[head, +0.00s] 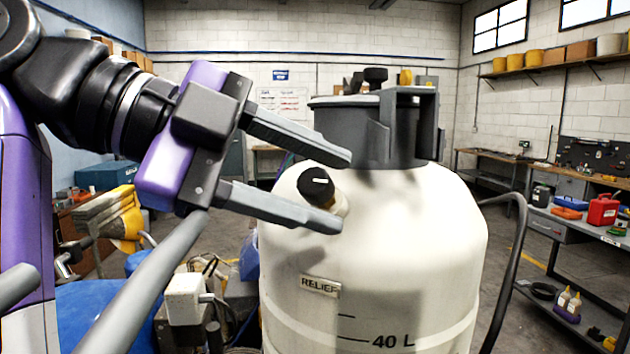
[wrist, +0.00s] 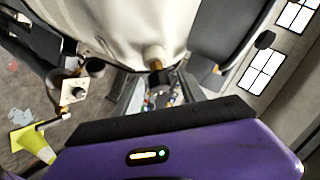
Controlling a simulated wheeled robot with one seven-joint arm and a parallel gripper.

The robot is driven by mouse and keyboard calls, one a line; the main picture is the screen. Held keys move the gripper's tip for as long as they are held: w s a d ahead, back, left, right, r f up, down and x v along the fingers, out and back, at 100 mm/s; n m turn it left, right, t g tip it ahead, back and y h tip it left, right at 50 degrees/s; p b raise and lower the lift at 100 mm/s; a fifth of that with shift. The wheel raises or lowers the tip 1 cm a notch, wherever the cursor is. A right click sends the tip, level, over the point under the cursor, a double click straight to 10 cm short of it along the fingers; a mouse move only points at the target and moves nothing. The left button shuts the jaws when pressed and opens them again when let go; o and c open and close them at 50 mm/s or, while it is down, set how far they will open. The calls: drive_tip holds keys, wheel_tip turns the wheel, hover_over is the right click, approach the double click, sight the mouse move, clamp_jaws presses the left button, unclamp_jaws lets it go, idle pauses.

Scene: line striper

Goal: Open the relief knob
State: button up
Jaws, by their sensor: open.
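The relief knob (head: 316,184) is a round black knob with a white pointer line, on a pale boss on the upper shoulder of the white tank (head: 420,260). A RELIEF label (head: 320,286) sits below it. My gripper (head: 346,192) is open, and in the head view its two grey fingers lie above and below the knob, with their tips reaching past it. A gap shows between knob and fingers; I see no contact. In the wrist view the pale boss with a brass-coloured stem (wrist: 156,64) shows near the middle, and the knob itself is hard to make out.
A dark grey cap assembly (head: 395,125) tops the tank close above the upper finger. A black hose (head: 515,250) curves at the tank's right. A small pale box (head: 188,298) stands low at the left. Benches and shelves line the walls farther back.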

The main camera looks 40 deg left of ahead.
sight(311, 177)
drive_tip(key=p+v, duration=0.4)
drive_tip(key=v, duration=0.2)
drive_tip(key=shift+s+a+r, duration=0.1)
drive_tip(key=shift+r, duration=0.2)
drive_tip(key=shift+s+a+r+p, duration=0.1)
drive_tip(key=shift+s+a+p, duration=0.3)
drive_tip(key=shift+s, duration=0.2)
